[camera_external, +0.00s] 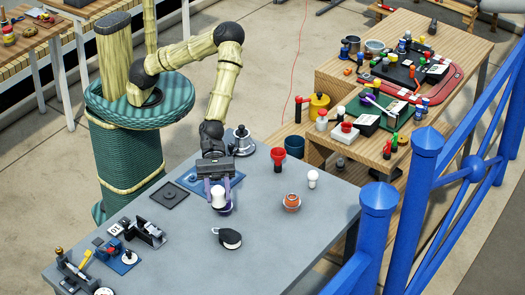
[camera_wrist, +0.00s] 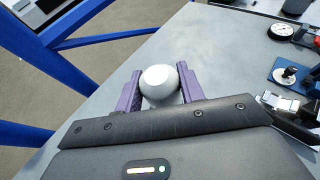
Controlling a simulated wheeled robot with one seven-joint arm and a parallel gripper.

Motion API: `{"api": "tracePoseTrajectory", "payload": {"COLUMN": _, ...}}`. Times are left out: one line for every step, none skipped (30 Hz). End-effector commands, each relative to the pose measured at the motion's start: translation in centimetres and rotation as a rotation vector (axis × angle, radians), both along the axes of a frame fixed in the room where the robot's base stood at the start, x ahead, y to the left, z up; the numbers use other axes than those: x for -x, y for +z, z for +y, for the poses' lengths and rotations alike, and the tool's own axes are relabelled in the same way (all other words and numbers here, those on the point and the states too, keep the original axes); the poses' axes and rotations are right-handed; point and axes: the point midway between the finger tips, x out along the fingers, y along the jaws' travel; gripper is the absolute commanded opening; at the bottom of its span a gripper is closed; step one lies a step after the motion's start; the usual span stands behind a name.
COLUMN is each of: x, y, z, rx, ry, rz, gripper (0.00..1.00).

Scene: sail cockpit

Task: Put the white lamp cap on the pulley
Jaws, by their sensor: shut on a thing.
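The white lamp cap (camera_external: 219,201) is a rounded white piece held between the purple fingers of my gripper (camera_external: 219,190). In the wrist view its smooth dome (camera_wrist: 160,84) sits between the two fingers (camera_wrist: 160,92), which press on it from both sides. Its lower part is hidden, and I cannot tell whether it touches the table. The pulley appears to be the black rounded block with a pale edge (camera_external: 230,238), lying on the grey table in front of my gripper. It is apart from the cap, with nothing on top of it.
On the grey table (camera_external: 270,245), an orange round piece (camera_external: 291,202), a white knob (camera_external: 312,178) and a red-topped piece (camera_external: 278,157) stand to the right. Several mechanisms (camera_external: 128,255) stand at the left. A blue railing (camera_external: 376,225) borders the right side.

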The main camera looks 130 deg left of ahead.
Motion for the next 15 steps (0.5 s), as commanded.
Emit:
{"api": "tracePoseTrajectory", "payload": {"x": 0.0, "y": 0.0, "z": 0.0, "rx": 0.000, "ry": 0.001, "rz": 0.000, "gripper": 0.16}}
{"api": "tracePoseTrajectory", "payload": {"x": 0.0, "y": 0.0, "z": 0.1, "rx": 0.000, "ry": 0.001, "rz": 0.000, "gripper": 0.16}}
{"api": "tracePoseTrajectory", "payload": {"x": 0.0, "y": 0.0, "z": 0.1, "rx": 0.000, "ry": 0.001, "rz": 0.000, "gripper": 0.16}}
{"api": "tracePoseTrajectory", "payload": {"x": 0.0, "y": 0.0, "z": 0.1, "rx": 0.000, "ry": 0.001, "rz": 0.000, "gripper": 0.16}}
{"api": "tracePoseTrajectory", "payload": {"x": 0.0, "y": 0.0, "z": 0.1, "rx": 0.000, "ry": 0.001, "rz": 0.000, "gripper": 0.16}}
{"api": "tracePoseTrajectory", "payload": {"x": 0.0, "y": 0.0, "z": 0.1, "rx": 0.000, "ry": 0.001, "rz": 0.000, "gripper": 0.16}}
{"api": "tracePoseTrajectory", "payload": {"x": 0.0, "y": -0.1, "z": 0.1, "rx": 0.000, "ry": 0.000, "rz": 0.000, "gripper": 0.16}}
{"api": "tracePoseTrajectory", "payload": {"x": 0.0, "y": -0.3, "z": 0.1, "rx": -0.001, "ry": 0.000, "rz": 0.001, "gripper": 0.16}}
{"api": "tracePoseTrajectory", "payload": {"x": 0.0, "y": -0.6, "z": 0.1, "rx": -0.001, "ry": 0.000, "rz": 0.002, "gripper": 0.16}}
{"api": "tracePoseTrajectory", "payload": {"x": 0.0, "y": -0.9, "z": 0.1, "rx": -0.001, "ry": 0.000, "rz": 0.002, "gripper": 0.16}}
{"api": "tracePoseTrajectory", "payload": {"x": 0.0, "y": -1.4, "z": 0.1, "rx": -0.001, "ry": 0.000, "rz": 0.002, "gripper": 0.16}}
{"api": "tracePoseTrajectory", "payload": {"x": 0.0, "y": -2.0, "z": 0.0, "rx": 0.000, "ry": -0.001, "rz": 0.004, "gripper": 0.16}}
{"api": "tracePoseTrajectory", "payload": {"x": 0.1, "y": -2.6, "z": 0.0, "rx": -0.001, "ry": -0.002, "rz": 0.004, "gripper": 0.16}}
{"api": "tracePoseTrajectory", "payload": {"x": 0.1, "y": -3.1, "z": 0.0, "rx": -0.001, "ry": -0.001, "rz": 0.003, "gripper": 0.16}}
{"api": "tracePoseTrajectory", "payload": {"x": 0.1, "y": -3.9, "z": 0.0, "rx": 0.000, "ry": -0.001, "rz": 0.004, "gripper": 0.16}}
